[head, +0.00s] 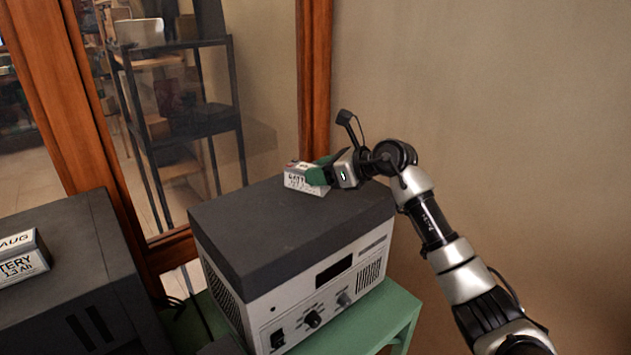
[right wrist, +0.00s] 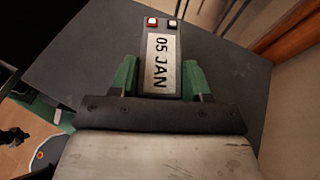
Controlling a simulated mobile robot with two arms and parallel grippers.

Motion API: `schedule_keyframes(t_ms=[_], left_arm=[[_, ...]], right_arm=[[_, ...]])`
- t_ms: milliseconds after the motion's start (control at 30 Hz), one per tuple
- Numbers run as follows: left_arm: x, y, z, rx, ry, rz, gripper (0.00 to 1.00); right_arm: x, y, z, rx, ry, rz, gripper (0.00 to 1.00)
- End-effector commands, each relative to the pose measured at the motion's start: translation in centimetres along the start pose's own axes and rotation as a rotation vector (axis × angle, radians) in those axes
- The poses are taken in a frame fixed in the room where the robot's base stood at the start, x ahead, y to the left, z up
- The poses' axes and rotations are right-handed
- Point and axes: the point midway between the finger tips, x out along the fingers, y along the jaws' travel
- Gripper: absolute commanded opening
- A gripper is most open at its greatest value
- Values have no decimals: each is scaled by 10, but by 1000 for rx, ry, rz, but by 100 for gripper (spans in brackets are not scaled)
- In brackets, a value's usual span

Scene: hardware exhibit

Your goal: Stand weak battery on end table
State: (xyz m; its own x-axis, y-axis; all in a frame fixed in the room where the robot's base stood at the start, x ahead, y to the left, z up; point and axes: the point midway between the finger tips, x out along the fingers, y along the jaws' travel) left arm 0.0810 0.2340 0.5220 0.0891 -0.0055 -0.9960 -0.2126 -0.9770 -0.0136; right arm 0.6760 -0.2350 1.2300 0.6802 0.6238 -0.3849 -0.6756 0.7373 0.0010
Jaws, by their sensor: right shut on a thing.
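A grey battery (head: 303,181) with a white label is in my right gripper (head: 318,174), over the back of the dark top of a bench instrument. I cannot tell whether it touches that top. In the right wrist view the battery (right wrist: 160,100) reads "05 JAN" and has a red and a black terminal at its far end. The green fingers of my right gripper (right wrist: 160,78) are shut on its sides. A second battery (head: 22,258), reading "AUG", lies on a dark box at left. A green table (head: 402,308) stands under the instrument. My left gripper is out of view.
The instrument (head: 290,228), with knobs and a dark display, covers most of the green table. The dark box (head: 75,235) stands at left, with a gap between. A wood-framed glass pane (head: 315,80) and a plain wall stand behind. The instrument's dark top is otherwise clear.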

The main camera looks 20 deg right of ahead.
Motion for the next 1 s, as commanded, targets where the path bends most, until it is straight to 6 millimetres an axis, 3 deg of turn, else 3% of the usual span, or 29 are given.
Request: schedule_keyframes(t_ms=[167, 433, 867, 900, 1000], left_arm=[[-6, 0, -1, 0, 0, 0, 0], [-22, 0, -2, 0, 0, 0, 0], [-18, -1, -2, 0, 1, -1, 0], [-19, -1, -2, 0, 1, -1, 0], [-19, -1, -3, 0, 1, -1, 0]], right_arm=[[12, 3, 0, -1, -6, -1, 2], [24, 3, -31, 1, -5, 0, 2], [28, 3, -41, -3, -6, -3, 2], [28, 3, -41, -1, -1, -2, 53], [28, 3, -41, -1, -1, -1, 68]])
